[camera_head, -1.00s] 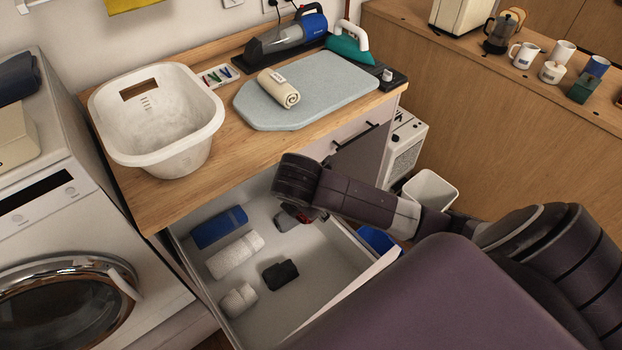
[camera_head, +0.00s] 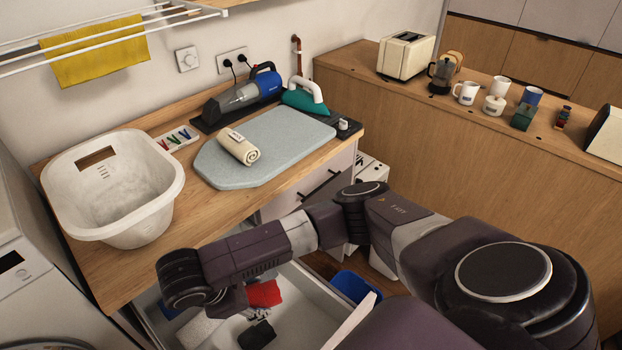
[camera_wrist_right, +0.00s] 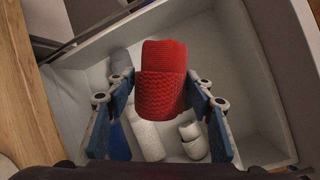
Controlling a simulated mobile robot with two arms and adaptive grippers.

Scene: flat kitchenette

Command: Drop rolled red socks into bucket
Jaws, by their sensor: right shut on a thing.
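The rolled red socks (camera_wrist_right: 163,80) are between the two blue-padded fingers of my right gripper (camera_wrist_right: 162,103) in the wrist view, and the gripper is shut on them. In the head view the red socks (camera_head: 264,293) show beside my right wrist, over the open drawer; my arm hides most of the gripper. A blue bucket-like container (camera_head: 354,288) stands on the floor to the right of the drawer, partly hidden. My left gripper is out of view.
The open white drawer (camera_head: 305,292) holds white rolls (camera_wrist_right: 147,133), a black roll (camera_head: 257,335) and a blue roll (camera_wrist_right: 118,143). A white basket (camera_head: 150,222) and an ironing board (camera_head: 288,150) with a beige roll (camera_head: 238,146) occupy the wooden counter.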

